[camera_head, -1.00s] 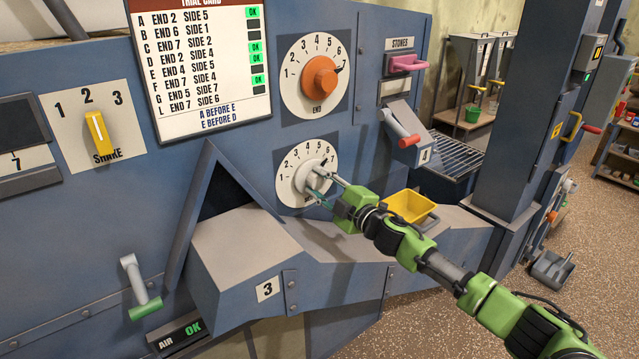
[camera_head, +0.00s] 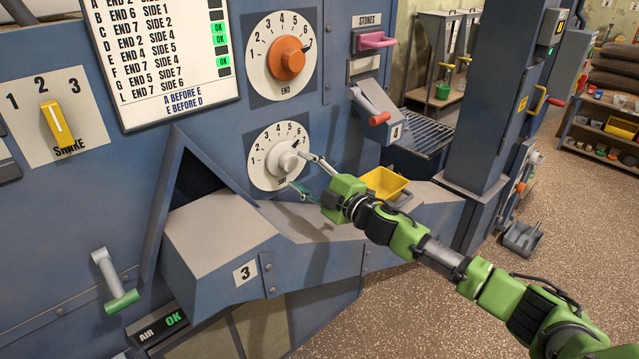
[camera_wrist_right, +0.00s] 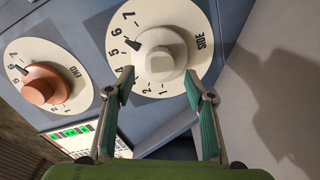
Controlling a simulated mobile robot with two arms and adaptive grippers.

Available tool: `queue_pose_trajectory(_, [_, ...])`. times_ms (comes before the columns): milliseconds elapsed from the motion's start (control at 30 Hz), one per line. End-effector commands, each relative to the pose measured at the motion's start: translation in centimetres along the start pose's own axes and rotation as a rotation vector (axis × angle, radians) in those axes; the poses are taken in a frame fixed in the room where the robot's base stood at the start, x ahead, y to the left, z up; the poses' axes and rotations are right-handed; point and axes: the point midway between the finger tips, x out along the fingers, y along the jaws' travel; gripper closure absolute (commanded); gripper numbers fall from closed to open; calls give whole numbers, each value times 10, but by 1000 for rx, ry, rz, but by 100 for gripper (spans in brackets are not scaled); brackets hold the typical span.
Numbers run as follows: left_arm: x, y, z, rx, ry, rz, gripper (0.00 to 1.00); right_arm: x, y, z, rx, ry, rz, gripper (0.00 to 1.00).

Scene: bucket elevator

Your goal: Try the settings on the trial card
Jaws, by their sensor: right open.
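The trial card (camera_head: 160,65) hangs at the upper left, its top cut off. Several of its row lamps are green OK, others dark. The orange END knob (camera_head: 287,63) has its black pointer near 7. The pale SIDE knob (camera_head: 287,160) has its pointer near 6 in the right wrist view (camera_wrist_right: 159,62). My right gripper (camera_head: 297,169) is open at the SIDE knob. In the wrist view its fingers (camera_wrist_right: 159,73) flank the knob with gaps on both sides. The yellow SHAKE knob (camera_head: 57,124) points near 2. My left gripper is out of view.
A pink STONES handle (camera_head: 374,40) and a red-tipped lever (camera_head: 373,107) are right of the dials. A yellow scoop or tray (camera_head: 385,182) lies behind my right arm.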

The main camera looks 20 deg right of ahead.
Motion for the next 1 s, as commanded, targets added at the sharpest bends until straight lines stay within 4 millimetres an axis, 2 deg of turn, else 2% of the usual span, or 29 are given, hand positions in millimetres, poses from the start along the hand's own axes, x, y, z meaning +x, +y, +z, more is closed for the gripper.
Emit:
queue_pose_trajectory(33, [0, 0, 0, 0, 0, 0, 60, -12, -2, 1, -1, -1, -4, 51])
queue_pose_trajectory(200, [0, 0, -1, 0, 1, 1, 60, -43, -2, 0, 0, -1, -4, 51])
queue_pose_trajectory(400, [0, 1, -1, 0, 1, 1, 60, -65, -1, 0, 1, 0, -2, 51])
queue_pose_trajectory(600, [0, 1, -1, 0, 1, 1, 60, -73, 0, 0, -1, 1, 0, 51])
queue_pose_trajectory(1000, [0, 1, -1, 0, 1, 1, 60, -73, 0, 0, -1, 0, 0, 51])
